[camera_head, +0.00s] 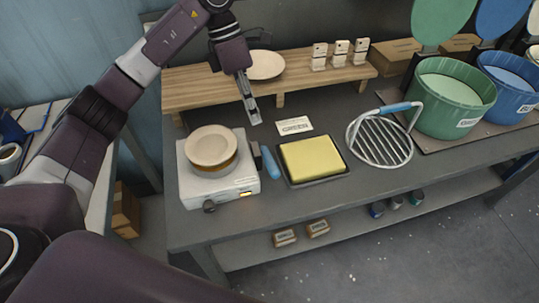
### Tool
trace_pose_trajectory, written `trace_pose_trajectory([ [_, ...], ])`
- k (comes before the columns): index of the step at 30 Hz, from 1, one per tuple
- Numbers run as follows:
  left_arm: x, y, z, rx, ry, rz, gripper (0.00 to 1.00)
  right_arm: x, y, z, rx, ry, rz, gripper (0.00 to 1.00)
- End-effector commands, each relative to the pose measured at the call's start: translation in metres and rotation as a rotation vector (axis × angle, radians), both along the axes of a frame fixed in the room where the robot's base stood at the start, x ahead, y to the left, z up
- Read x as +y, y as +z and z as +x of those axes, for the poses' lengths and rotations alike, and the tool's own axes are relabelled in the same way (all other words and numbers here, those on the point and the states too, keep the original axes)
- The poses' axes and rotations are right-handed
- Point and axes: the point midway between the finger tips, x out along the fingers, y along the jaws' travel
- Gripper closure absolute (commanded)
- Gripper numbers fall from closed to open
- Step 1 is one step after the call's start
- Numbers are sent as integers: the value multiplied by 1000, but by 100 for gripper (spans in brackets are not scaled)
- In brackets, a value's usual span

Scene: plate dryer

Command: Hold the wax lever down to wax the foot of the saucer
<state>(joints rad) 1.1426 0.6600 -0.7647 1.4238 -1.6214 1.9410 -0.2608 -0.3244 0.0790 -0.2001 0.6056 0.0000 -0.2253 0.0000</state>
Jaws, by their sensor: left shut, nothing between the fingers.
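A pale saucer (212,146) sits on top of a round brownish element of the small white waxing unit (216,188) at the left of the bench. A blue-handled lever (270,162) stands at the unit's right side. My left gripper (255,121) points down, shut and empty, above and behind the blue handle, apart from it. The saucer's foot is hidden beneath it. My right gripper is not in view.
A yellow sponge in a black tray (313,160), a card (293,126) and a wire rack with blue handle (381,140) lie to the right. Green (452,110) and blue (515,88) buckets stand farther right. A wooden shelf (215,84) holding a plate (265,64) is behind.

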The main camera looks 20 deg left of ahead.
Motion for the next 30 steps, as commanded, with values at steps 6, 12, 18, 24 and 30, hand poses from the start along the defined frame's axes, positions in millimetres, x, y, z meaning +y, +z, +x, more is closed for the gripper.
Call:
trace_pose_trajectory([
  [6, -13, -30, -7, 7, -2, 0, 100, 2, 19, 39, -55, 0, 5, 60],
  [12, -27, -69, -14, 6, -3, -1, 100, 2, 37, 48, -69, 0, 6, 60],
  [18, -39, -102, -19, 4, -1, -1, 100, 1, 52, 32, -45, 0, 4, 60],
  [24, -44, -120, -21, 2, -2, -1, 100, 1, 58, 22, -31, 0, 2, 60],
  [30, -45, -125, -20, 0, -1, 0, 100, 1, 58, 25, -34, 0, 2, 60],
])
